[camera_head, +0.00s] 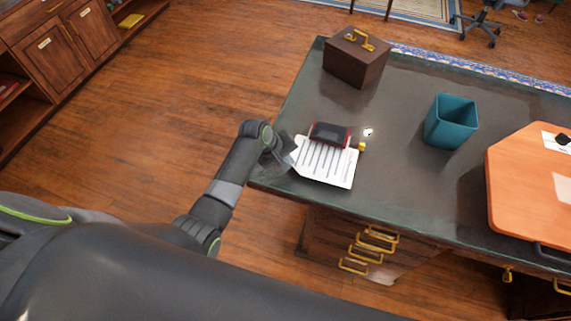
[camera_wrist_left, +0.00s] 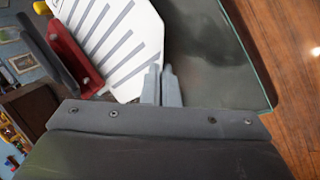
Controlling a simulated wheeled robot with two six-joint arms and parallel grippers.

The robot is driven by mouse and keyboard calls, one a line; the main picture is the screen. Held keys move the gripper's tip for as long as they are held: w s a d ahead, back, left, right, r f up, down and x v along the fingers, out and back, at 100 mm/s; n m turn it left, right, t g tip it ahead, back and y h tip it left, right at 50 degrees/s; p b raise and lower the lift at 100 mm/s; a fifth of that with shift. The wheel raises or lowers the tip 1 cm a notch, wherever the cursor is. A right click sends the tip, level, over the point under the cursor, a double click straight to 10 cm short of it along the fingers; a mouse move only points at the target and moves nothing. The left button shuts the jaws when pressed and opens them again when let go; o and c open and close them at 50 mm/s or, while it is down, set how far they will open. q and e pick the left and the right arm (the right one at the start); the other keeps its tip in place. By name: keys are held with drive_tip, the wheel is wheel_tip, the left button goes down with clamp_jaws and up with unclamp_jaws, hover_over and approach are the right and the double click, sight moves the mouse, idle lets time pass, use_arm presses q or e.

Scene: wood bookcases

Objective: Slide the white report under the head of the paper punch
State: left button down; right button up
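The white report (camera_head: 325,166), printed with dark lines, lies near the desk's left front corner. The paper punch (camera_head: 328,134), black with red parts, stands at the report's far edge; it also shows in the left wrist view (camera_wrist_left: 75,52). The report's far edge meets the punch; I cannot tell whether any of it lies under the head. My left gripper (camera_head: 288,156) is at the report's left edge. In the left wrist view its fingers (camera_wrist_left: 160,84) are nearly together, with the edge of the report (camera_wrist_left: 118,38) at their tips. My right gripper is not in view.
A yellow cube (camera_head: 361,147) and a small white item (camera_head: 368,132) lie right of the punch. A brown box (camera_head: 356,62) stands behind, a teal bin (camera_head: 451,122) to the right, and an orange board (camera_head: 530,190) farther right. The desk (camera_head: 405,180) between is clear.

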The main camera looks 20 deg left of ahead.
use_arm(q)
drive_tip(key=shift+w, duration=0.25)
drive_tip(key=shift+p, duration=0.3)
idle(0.4)
drive_tip(key=c, duration=1.6)
unclamp_jaws()
drive_tip(key=v, duration=1.7)
drive_tip(key=shift+s+r, duration=0.15)
